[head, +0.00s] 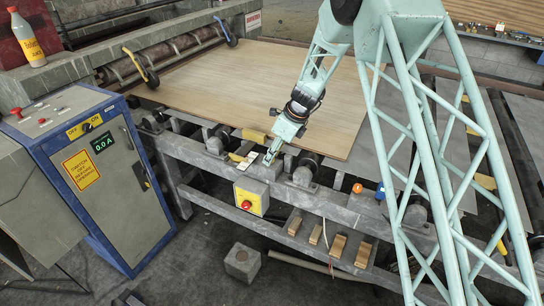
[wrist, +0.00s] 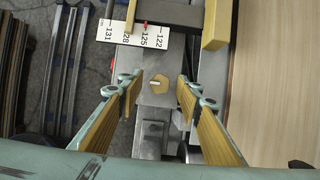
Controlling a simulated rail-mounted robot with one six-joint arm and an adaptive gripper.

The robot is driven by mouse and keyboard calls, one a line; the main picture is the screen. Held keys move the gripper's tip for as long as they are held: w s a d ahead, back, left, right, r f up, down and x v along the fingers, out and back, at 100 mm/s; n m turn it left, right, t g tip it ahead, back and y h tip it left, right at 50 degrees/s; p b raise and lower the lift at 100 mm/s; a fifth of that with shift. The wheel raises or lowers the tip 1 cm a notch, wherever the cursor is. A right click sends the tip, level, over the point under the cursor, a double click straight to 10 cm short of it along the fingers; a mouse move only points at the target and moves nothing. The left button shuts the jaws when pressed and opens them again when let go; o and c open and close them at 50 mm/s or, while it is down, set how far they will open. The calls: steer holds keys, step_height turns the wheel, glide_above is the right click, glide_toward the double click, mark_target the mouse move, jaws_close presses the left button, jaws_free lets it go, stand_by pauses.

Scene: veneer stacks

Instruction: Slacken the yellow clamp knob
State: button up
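The yellow clamp knob (wrist: 159,84) is a small tan-yellow, angular knob with a pale slot or bar across its top. It sits on a grey metal block on the rail in the middle of the wrist view. My gripper (wrist: 156,88) is open, with one wood-coloured finger pad on each side of the knob and a gap on both sides. Nothing is between the pads but the knob, and they do not appear to touch it. In the head view my gripper (head: 270,157) points down at the frame's front rail, and I cannot make out the knob there.
A white number scale (wrist: 134,33) with a red pointer lies just beyond the knob, beside a yellow bar (wrist: 215,25). A veneer sheet (head: 240,85) lies to the right in the wrist view. A yellow box with a red button (head: 250,197) hangs below the rail.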

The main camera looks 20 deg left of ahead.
steer(key=shift+c, duration=0.3)
steer(key=c, duration=0.8)
